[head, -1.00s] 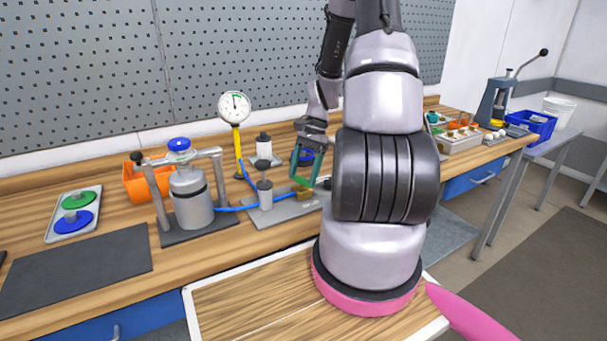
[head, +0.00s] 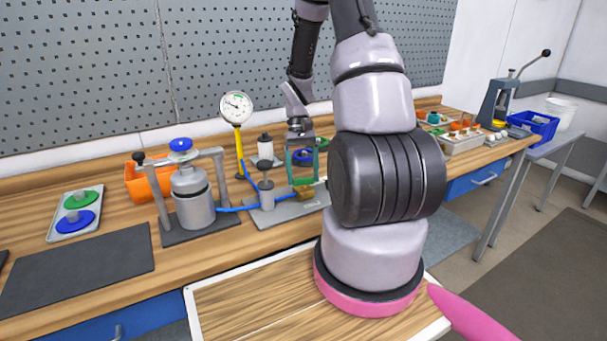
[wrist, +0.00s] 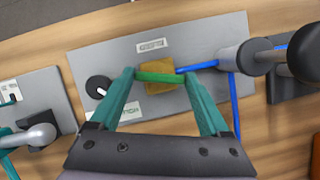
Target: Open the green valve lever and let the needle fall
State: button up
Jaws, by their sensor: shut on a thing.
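The green valve lever (wrist: 163,77) lies across the top of a brass valve block (wrist: 158,88) on a grey plate, between my teal fingers in the wrist view. My gripper (wrist: 174,70) is shut on the lever, one finger toward each end. In the head view my gripper (head: 303,180) points down over the brass valve (head: 305,192). The pressure gauge (head: 236,106) stands on a yellow stem behind; its thin dark needle points to the upper left.
A post with a dark knob (head: 266,185) stands close left of my gripper. A dark mat (head: 75,273) at front left is bare.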

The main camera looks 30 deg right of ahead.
jog(key=shift+a+n+h, duration=0.1)
jog(key=shift+n+h, duration=0.3)
jog(key=shift+n, duration=0.8)
jog(key=o, duration=1.2)
jog(key=shift+w+r, duration=0.1)
jog(key=v, duration=1)
jog(key=shift+w+r, duration=0.15)
jog(key=shift+r, duration=0.1)
